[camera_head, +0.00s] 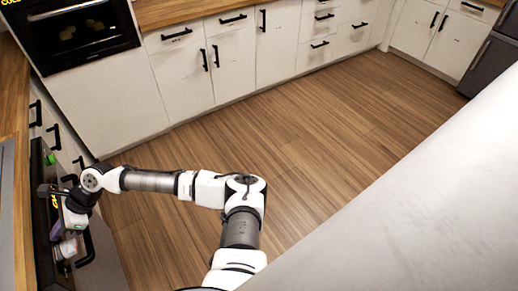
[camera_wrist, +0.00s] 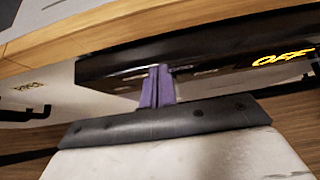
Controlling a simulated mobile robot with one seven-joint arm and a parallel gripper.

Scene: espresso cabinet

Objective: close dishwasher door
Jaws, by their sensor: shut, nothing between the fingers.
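The black front panel of the dishwasher (camera_head: 42,185) is at the left edge of the head view, under the wooden counter. A black bar handle (camera_head: 89,247) is on its pale front, below my gripper. How far the door stands open, I cannot tell. My gripper (camera_head: 55,230) is at the black panel, partly hidden by its own wrist. In the wrist view, its purple fingers (camera_wrist: 157,72) are shut together with nothing between them. They point at the black panel (camera_wrist: 215,80) with yellow "OFF" lettering. Whether they touch it, I cannot tell.
The wooden counter (camera_head: 14,100) runs along the left, above white cabinets with black handles (camera_head: 54,135). A black oven (camera_head: 82,32) is at the upper left. White drawers and cabinets (camera_head: 182,80) line the back. The wooden floor (camera_head: 300,140) is clear.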

